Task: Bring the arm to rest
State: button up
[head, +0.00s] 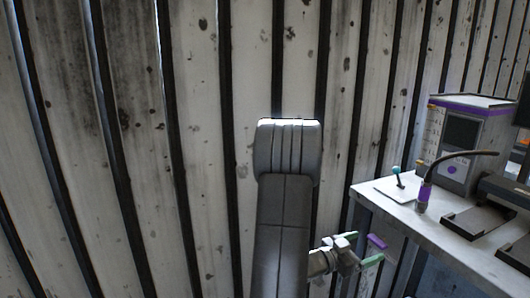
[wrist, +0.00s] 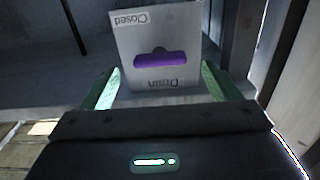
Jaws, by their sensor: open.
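My gripper (head: 366,249) is at the lower right of my grey arm in the head view, left of the bench and below its top. In the wrist view my gripper (wrist: 160,82) has its two green-lit fingers spread wide. Beyond and between them is a pale panel (wrist: 185,28) with a purple handle (wrist: 160,59) lying across it. The panel carries the upside-down words "Closed" and "Drain". The fingers are apart from the handle. A small purple piece (head: 376,242) shows by the fingers in the head view; I cannot tell if it is this handle.
A bench (head: 447,237) stands at the right. On it are a grey box with purple trim (head: 470,140), a small plate with a teal-topped lever (head: 397,178), a purple-based gooseneck (head: 424,195) and dark equipment. A stained ribbed wall (head: 210,90) runs behind my arm.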

jog(key=v, duration=1)
jog(key=x, duration=1.4)
jog(key=shift+d, duration=0.15)
jog(key=shift+a+r+n+p, duration=0.25)
jog(key=shift+n+p, duration=0.65)
jog(key=shift+p, duration=0.15)
jog(key=n+p, duration=0.7)
jog(key=p, duration=0.1)
jog(key=shift+n, duration=0.3)
send_near(374, 242)
jog(key=shift+w+d+f, duration=0.15)
jog(key=shift+d+f, duration=0.05)
jog(key=shift+d, duration=0.25)
